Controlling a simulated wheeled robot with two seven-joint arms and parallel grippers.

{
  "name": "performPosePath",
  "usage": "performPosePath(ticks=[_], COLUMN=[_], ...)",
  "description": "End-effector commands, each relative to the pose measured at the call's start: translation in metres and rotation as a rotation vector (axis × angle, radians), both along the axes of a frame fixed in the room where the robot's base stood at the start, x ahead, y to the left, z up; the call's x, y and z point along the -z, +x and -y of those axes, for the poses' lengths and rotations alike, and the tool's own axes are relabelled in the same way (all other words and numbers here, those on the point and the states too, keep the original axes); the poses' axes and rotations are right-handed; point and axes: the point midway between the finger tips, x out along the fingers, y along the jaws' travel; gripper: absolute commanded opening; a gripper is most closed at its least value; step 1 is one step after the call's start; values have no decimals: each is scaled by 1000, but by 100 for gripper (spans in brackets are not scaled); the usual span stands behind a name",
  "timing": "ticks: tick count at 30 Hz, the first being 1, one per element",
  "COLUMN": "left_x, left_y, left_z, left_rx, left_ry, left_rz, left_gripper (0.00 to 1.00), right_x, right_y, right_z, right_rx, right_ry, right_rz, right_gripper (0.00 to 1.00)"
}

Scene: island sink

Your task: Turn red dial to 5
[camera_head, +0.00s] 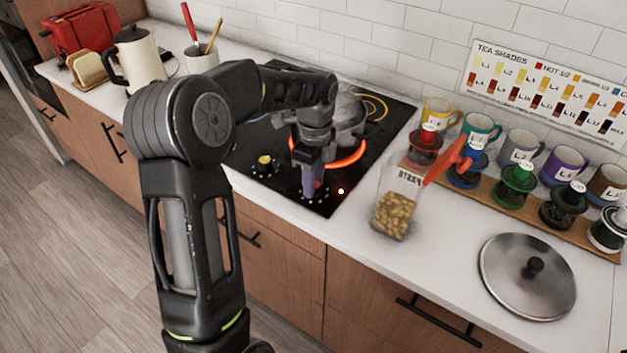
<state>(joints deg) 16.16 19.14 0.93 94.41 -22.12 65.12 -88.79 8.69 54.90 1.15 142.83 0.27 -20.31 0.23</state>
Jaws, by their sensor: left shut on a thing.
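My left arm reaches over the black cooktop (262,142) at the back counter. My left gripper (312,192) points down at the cooktop's front right corner. It is shut on a dial there, which the fingers mostly hide. White marks of the dial's scale show around the fingertips. I cannot read the dial's colour or setting. A yellow dial (265,160) sits to the left on the same front edge. My right gripper is not in view.
A pot lid (528,277) lies farther right. Several mugs and coloured-topped jars line a wooden board at the back right. A kettle (141,58) and toaster (82,27) stand left.

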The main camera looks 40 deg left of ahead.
Motion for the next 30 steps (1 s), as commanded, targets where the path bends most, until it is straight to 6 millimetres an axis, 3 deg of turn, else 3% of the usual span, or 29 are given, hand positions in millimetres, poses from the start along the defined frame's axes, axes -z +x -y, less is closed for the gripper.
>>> performPosePath(ticks=[9, 19, 30], left_x=[0, -5, -58], left_y=[0, 1, 4], left_z=[0, 0, 0], left_rx=[-1, -1, -1], left_ry=[0, 0, 1], left_rz=[1, 2, 4], left_gripper=[53, 53, 53], right_x=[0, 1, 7], right_y=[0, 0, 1], right_z=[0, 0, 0], right_rx=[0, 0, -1], right_ry=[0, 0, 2], right_rz=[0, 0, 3], right_gripper=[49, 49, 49])
